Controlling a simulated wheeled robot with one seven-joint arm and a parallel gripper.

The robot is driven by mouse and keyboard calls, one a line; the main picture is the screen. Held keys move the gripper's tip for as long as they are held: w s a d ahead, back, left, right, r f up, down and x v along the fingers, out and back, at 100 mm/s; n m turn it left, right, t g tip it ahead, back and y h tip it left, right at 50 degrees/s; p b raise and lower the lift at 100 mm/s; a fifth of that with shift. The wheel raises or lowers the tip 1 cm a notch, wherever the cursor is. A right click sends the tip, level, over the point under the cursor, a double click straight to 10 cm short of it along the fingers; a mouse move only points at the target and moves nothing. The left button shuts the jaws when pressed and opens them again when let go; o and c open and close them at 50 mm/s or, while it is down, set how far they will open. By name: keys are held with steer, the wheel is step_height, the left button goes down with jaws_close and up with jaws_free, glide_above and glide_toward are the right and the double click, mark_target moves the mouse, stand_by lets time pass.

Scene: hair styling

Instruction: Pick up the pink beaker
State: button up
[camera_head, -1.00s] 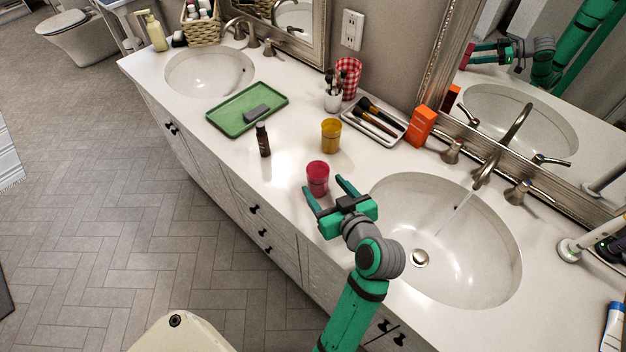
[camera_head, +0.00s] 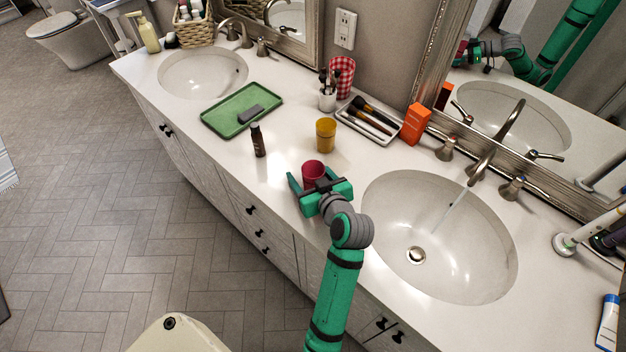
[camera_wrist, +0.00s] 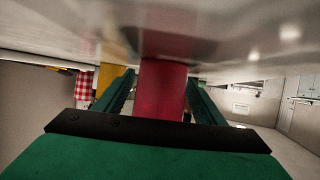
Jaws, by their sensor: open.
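The pink beaker (camera_head: 313,170) stands upright on the white counter, left of the right-hand sink. My gripper (camera_head: 314,178) is open and low over the counter, with the beaker between its fingers. Its lower part is hidden behind the gripper in the head view. In the wrist view the beaker (camera_wrist: 162,92) fills the middle, with one green finger on each side of it. The fingers of my gripper (camera_wrist: 158,95) look apart from its sides, though contact is hard to tell.
A yellow cup (camera_head: 326,135) stands behind the beaker, and a dark bottle (camera_head: 258,140) to its left. A green tray (camera_head: 222,128) lies farther left. A brush tray (camera_head: 362,137) and an orange box (camera_head: 415,124) are at the back. The right sink (camera_head: 470,265) has running water.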

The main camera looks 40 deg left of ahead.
steer(key=c, duration=1.1)
steer(key=shift+r, duration=0.1)
step_height(320, 180, up, 10)
steer(key=shift+f, duration=0.1)
